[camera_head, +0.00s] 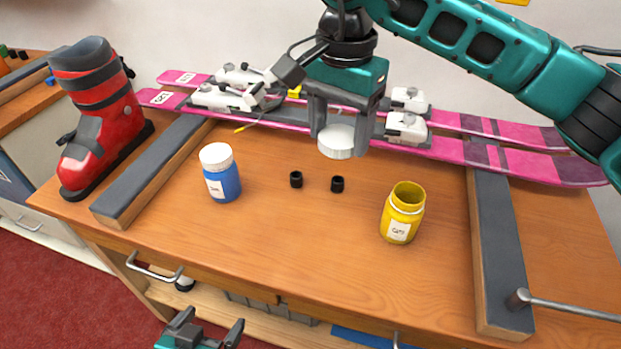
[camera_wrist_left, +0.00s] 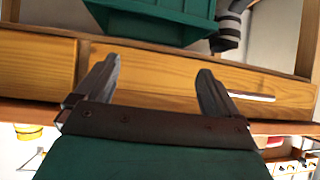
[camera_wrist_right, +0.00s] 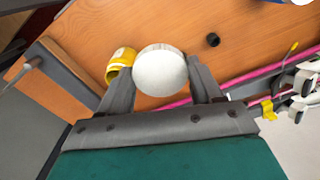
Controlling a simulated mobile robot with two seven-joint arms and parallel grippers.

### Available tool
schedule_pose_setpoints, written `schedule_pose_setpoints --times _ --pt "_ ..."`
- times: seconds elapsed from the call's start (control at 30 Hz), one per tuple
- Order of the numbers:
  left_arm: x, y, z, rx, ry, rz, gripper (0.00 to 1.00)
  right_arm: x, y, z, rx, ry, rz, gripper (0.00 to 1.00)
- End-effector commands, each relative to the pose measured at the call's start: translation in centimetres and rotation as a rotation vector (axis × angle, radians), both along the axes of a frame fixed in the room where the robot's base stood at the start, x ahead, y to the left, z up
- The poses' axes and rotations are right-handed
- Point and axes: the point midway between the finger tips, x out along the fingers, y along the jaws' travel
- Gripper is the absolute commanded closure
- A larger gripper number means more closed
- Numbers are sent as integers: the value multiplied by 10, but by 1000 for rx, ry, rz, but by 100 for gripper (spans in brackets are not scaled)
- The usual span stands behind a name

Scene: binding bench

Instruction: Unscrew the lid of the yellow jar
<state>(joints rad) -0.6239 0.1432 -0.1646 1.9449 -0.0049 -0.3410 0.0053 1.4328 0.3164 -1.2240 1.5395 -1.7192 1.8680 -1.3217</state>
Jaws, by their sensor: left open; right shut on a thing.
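The yellow jar (camera_head: 402,214) stands upright and open-topped on the bench, right of centre. It also shows in the right wrist view (camera_wrist_right: 121,62). My right gripper (camera_head: 338,139) is shut on a white lid (camera_head: 337,142) and holds it above the bench, up and to the left of the yellow jar, apart from it. The lid fills the space between the fingers in the right wrist view (camera_wrist_right: 160,71). My left gripper (camera_head: 208,332) is open and empty, low in front of the bench's drawers; its spread fingers show in the left wrist view (camera_wrist_left: 158,88).
A blue jar with a white lid (camera_head: 221,175) stands to the left. Two small black caps (camera_head: 296,179) (camera_head: 337,184) lie mid-bench. Pink skis (camera_head: 456,150) lie along the back on dark-topped supports (camera_head: 500,255). A red ski boot (camera_head: 97,120) stands at the left end.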

Motion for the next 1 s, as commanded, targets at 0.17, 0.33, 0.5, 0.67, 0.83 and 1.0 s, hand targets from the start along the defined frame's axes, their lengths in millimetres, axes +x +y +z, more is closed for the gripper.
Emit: schedule_pose_setpoints --times 0.17,0.33,0.5,0.67,0.83,1.0 --pt "0 0 0 0 1 0 4 0 0 -12 0 3 1 72" --pt "0 0 -1 -1 0 -1 4 -2 0 -55 -2 6 1 72" --pt "0 -1 -1 -1 0 -1 4 -2 0 -101 -2 6 1 72" --pt "0 -1 -1 -1 0 0 4 -1 0 -137 -1 4 0 72" --pt "0 -1 -1 -2 0 -1 4 -1 0 -156 1 1 2 72" --pt "0 -1 -1 -2 1 -1 4 -1 0 -169 0 2 0 72"
